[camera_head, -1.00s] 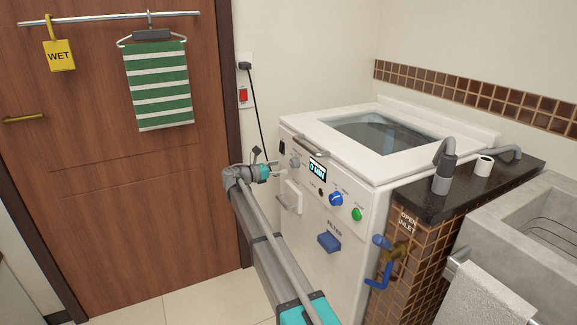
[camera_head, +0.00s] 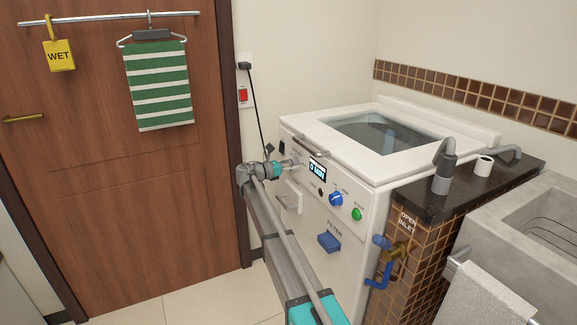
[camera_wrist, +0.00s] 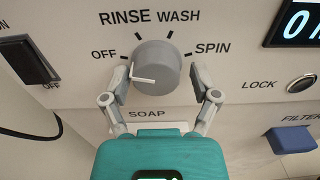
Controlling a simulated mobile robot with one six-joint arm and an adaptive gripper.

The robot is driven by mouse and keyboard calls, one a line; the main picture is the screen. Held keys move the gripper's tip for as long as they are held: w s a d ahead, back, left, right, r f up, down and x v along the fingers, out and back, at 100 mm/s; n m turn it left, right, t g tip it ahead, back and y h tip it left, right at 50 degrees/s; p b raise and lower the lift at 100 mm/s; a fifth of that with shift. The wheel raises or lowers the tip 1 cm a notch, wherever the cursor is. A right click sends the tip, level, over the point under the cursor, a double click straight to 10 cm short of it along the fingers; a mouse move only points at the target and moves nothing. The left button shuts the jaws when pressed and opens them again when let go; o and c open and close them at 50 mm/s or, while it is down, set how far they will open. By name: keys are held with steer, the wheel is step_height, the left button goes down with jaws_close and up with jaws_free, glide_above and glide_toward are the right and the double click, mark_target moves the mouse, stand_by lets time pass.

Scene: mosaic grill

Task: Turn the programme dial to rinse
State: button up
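The grey round programme dial (camera_wrist: 158,66) is on the white machine's front panel, with tick marks and the words OFF, RINSE, WASH and SPIN around its upper side. Its pale pointer bar (camera_wrist: 143,79) is turned to the left, on the OFF side. My gripper (camera_wrist: 160,76) is open, with one finger on each side of the dial. Small gaps seem to show between the fingertips and the dial, but contact is hard to judge. In the head view my gripper (camera_head: 289,164) is at the panel's upper left and largely hides the dial.
The soap drawer (camera_head: 293,196) is just below the dial. A black OFF switch (camera_wrist: 31,60) sits left of it, the display (camera_head: 317,172) to the right. A blue knob (camera_head: 336,199), green button (camera_head: 357,214) and blue filter handle (camera_head: 329,242) are farther right.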

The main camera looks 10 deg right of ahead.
steer(key=c, duration=0.6)
steer(key=shift+a, duration=0.5)
steer(key=shift+c, duration=0.6)
steer(key=shift+d, duration=0.45)
steer(key=shift+s+d, duration=0.1)
steer(key=shift+d, duration=0.05)
steer(key=shift+d+m, duration=0.1)
steer(key=shift+m, duration=0.3)
